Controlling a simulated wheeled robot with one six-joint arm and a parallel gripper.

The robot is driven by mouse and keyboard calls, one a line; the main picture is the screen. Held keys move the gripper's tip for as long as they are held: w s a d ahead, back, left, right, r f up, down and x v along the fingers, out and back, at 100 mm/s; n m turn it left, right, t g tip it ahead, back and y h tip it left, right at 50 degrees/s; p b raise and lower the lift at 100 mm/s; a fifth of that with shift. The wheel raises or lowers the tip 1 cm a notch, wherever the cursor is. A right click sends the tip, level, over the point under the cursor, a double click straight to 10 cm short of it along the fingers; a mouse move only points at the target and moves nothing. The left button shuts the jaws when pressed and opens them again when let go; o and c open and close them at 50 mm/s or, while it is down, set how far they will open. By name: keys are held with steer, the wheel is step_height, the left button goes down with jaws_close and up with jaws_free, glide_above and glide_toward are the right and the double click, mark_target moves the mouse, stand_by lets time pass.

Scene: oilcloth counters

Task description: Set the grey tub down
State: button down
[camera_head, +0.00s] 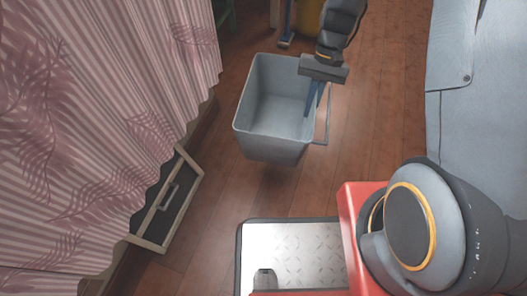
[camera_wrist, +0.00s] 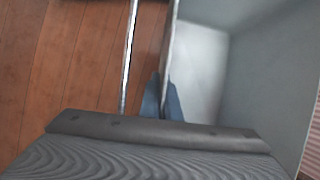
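The grey tub (camera_head: 272,149) is an open, empty box with a thin bar handle on its right side. It looks upright and seems to hang a little above the wooden floor, with a soft shadow below it. My gripper (camera_head: 315,98) reaches down from above at the tub's right wall. In the wrist view the blue fingers (camera_wrist: 163,100) are on either side of the tub's rim, one inside and one outside, pinching it. The tub's pale inside (camera_wrist: 200,75) fills the right of that view, and the handle bar lies left of the rim.
A striped pink curtain or cloth (camera_head: 100,90) hangs on the left, with an open dark drawer (camera_head: 165,205) below it. A blue-grey cloth-covered counter (camera_head: 480,60) stands on the right. Bare wooden floor (camera_head: 375,120) lies right of the tub.

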mark_target(294, 122)
steer(key=shift+m, duration=0.9)
steer(key=a+f, duration=0.1)
steer(key=f, duration=0.2)
steer(key=w+a+f, duration=0.1)
steer(key=f, duration=0.3)
steer(key=w+a+f+b, duration=0.1)
steer(key=a+f, duration=0.1)
steer(key=f, duration=0.1)
steer(key=shift+w+f, duration=0.1)
steer(key=shift+f, duration=0.1)
step_height(294, 122, down, 10)
steer(key=b, duration=0.4)
steer(key=shift+b, duration=0.4)
steer(key=c, duration=2)
jaws_free()
